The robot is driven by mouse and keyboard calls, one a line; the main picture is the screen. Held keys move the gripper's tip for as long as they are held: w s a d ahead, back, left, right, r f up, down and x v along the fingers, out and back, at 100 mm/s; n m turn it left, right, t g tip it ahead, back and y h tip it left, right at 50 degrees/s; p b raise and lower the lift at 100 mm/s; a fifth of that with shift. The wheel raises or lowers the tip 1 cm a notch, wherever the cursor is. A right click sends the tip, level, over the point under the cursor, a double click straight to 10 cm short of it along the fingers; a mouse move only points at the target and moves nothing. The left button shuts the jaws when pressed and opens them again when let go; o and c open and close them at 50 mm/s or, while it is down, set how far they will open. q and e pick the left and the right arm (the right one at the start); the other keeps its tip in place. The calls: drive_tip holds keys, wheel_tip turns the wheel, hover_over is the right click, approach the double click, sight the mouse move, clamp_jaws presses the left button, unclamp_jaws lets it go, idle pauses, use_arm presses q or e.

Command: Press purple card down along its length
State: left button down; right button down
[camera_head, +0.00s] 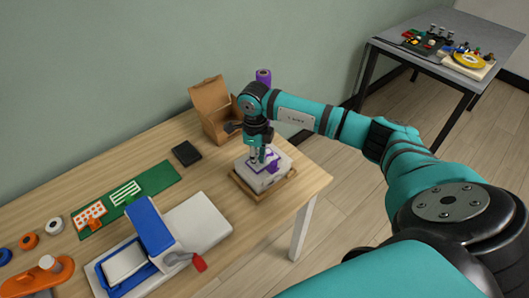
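A small purple piece, which I take to be the purple card (273,167), shows on top of a white block-like package (256,181). The package sits in a shallow wooden tray (263,194) near the right end of the wooden table. My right gripper (259,157) points down over the package, right beside the purple piece. Its fingers partly hide the piece. The fingertips are too small to tell whether they are open or shut, or whether they touch the card. My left gripper is not in view.
An open cardboard box (209,108) stands behind the tray, with a purple roll (263,76) behind my arm. A black block (186,153) and a green mat (155,178) lie to the left. A blue-and-white device (150,226) stands in front. A grey side table (470,45) is at far right.

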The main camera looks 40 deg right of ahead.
drive_tip(key=shift+r+p, duration=1.35)
drive_tip(key=shift+r, duration=1)
